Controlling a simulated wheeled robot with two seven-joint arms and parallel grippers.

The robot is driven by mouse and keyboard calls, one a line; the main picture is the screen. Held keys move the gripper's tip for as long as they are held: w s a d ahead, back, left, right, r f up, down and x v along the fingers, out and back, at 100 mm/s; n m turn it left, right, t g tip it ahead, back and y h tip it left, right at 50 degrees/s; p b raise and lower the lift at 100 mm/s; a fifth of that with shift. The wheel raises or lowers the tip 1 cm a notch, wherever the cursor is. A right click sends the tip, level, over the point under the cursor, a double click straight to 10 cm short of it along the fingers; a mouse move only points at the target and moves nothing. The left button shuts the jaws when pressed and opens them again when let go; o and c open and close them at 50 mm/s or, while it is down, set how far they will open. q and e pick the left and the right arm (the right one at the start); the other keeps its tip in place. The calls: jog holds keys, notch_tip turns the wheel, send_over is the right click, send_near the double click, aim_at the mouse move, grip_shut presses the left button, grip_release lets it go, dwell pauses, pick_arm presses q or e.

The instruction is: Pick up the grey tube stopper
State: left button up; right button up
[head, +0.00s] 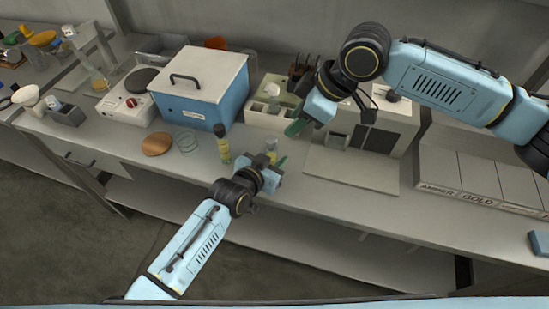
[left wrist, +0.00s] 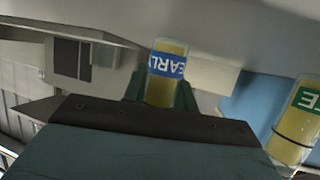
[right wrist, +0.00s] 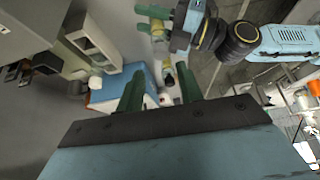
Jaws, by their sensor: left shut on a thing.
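My left gripper (head: 272,162) is shut on an upright tube of yellow liquid (left wrist: 165,75) with a blue label reading "EARLY", held above the bench front. A second yellow tube (head: 224,152), with a green label and dark top, stands on the bench to its left; it also shows at the right of the left wrist view (left wrist: 298,122). My right gripper (head: 297,127) is higher, in front of the pale tray; its green fingers are apart in the right wrist view (right wrist: 158,92), with nothing clearly held. I cannot make out a grey stopper for certain.
A blue box with a white lid (head: 200,88) stands behind the tubes. A pale tray (head: 262,117) holds small items. A glass dish (head: 186,141) and a brown disc (head: 157,144) lie left. A grey-white machine (head: 372,135) and labelled bins (head: 480,180) are right.

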dwell(0.4)
jog(key=shift+o, duration=1.6)
jog(key=shift+w+a+r+m, duration=0.15)
jog(key=shift+a+m, duration=0.15)
jog(key=shift+m, duration=0.2)
notch_tip(320, 180, up, 3)
jog(key=m+g+h, duration=0.1)
jog(key=m+h, duration=0.4)
jog(key=m, duration=0.6)
send_over(271, 139)
jog(key=r+m, duration=0.1)
jog(key=m, duration=0.2)
jog(key=shift+g+h, duration=0.3)
jog(key=shift+g, duration=0.1)
jog(key=f, duration=0.6)
jog(key=shift+s+a+f, duration=0.1)
jog(key=shift+s+a, duration=0.05)
jog(key=shift+s, duration=0.05)
jog(key=shift+w+f, duration=0.15)
jog(key=shift+f, duration=1.2)
jog(key=shift+w+f, duration=0.1)
jog(key=shift+f, duration=1.25)
jog(key=shift+c, duration=0.4)
